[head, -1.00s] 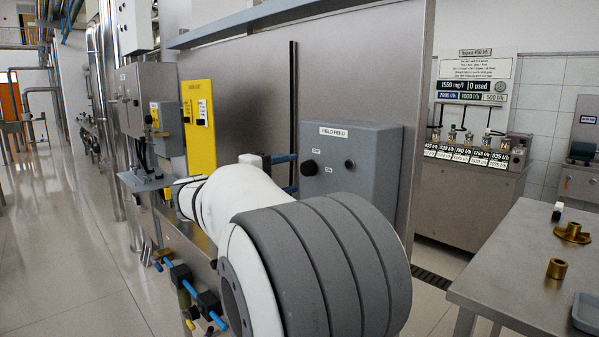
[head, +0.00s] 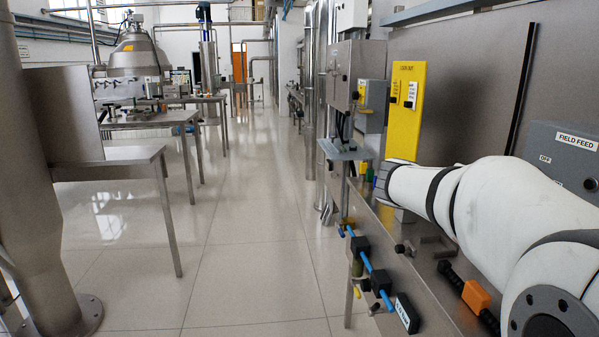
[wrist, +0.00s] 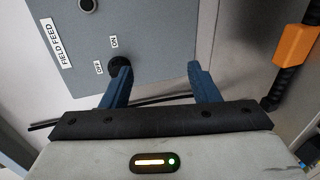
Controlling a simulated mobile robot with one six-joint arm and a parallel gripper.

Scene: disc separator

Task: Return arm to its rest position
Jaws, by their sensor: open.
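In the wrist view my gripper (wrist: 158,85) has its two blue fingers apart, with nothing between them. Beyond the fingers is the grey FIELD FEED box (wrist: 150,35), with ON and OFF labels. A black knob (wrist: 118,66) on it appears close to the left fingertip; I cannot tell whether they touch. In the head view my white arm reaches in from the right in front of the wall panel, and the gripper itself is not visible there. The FIELD FEED box (head: 560,150) is cut off at the right edge.
An orange-and-black handle (head: 475,297) and blue-piped valves (head: 370,265) lie below my arm. A yellow panel (head: 405,110) and grey boxes stand on the wall. Steel tables (head: 110,160) and a domed machine (head: 137,60) are at left. The tiled floor aisle (head: 240,220) between is clear.

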